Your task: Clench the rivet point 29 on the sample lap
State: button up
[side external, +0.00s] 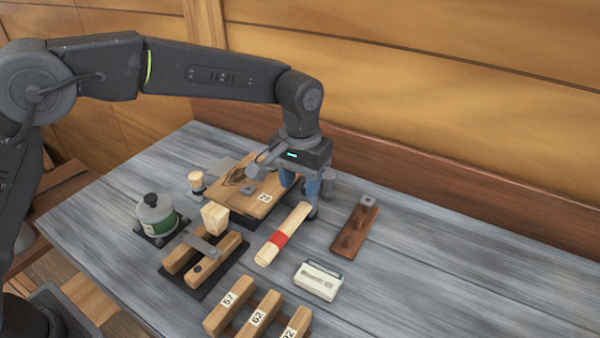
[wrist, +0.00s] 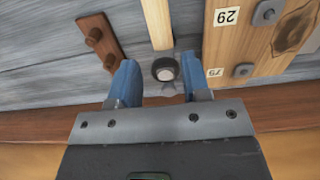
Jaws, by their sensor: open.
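The sample lap (side external: 282,188) is a pale wooden board on a dark base. In the wrist view the lap (wrist: 228,45) has a label 29 (wrist: 227,16) beside a grey rivet fitting (wrist: 264,13), and a second label near another fitting (wrist: 242,70). A hammer-like tool with a pale handle (side external: 291,223) and red band lies beside the lap. Contact cannot be told. My gripper (side external: 301,188) partly hides the lap's right side.
A brown pegged board (side external: 355,231) lies right of the tool. A white box (side external: 318,281) and numbered wooden blocks (side external: 257,316) are in front. A green jar (side external: 158,216), a slotted wooden holder (side external: 229,244) and a small pale cylinder (side external: 196,181) stand left. The table's right side is clear.

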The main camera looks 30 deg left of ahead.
aim_at(300, 207)
jog(key=shift+f, duration=3.7)
grip_shut()
jog(key=shift+r, duration=0.75)
jog(key=shift+r, duration=4)
jog(key=shift+c, duration=2)
grip_release()
grip_shut()
